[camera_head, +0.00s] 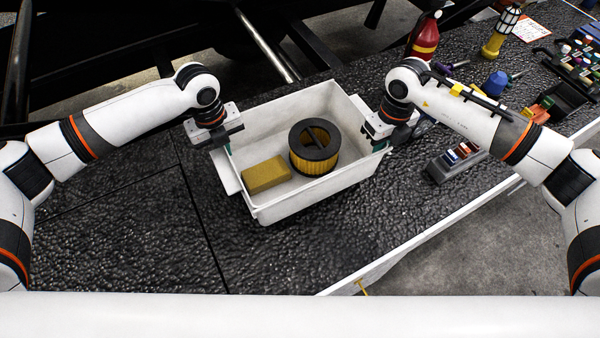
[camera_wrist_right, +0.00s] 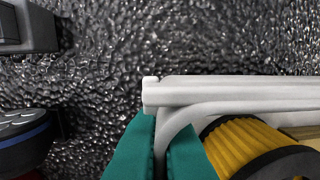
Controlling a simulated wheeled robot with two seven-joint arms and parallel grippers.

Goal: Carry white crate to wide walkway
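The white crate (camera_head: 302,205) is in the middle of the head view, over the dark textured walkway (camera_head: 290,255). It holds a yellow sponge-like block (camera_head: 266,175) and a yellow round filter with a black top (camera_head: 314,147). My left gripper (camera_head: 226,146) is at the crate's left rim and looks shut on it; its fingertips are partly hidden. My right gripper (camera_head: 379,142) is at the right rim. In the right wrist view its teal fingers (camera_wrist_right: 168,150) straddle the crate wall (camera_wrist_right: 230,92). Whether the crate touches the surface, I cannot tell.
A small grey tray of coloured parts (camera_head: 457,160) lies right of the crate. A red extinguisher (camera_head: 425,38), a yellow lantern (camera_head: 500,35) and blue and orange tools stand farther right. The surface left and front is clear. A white edge (camera_head: 400,242) borders it at front right.

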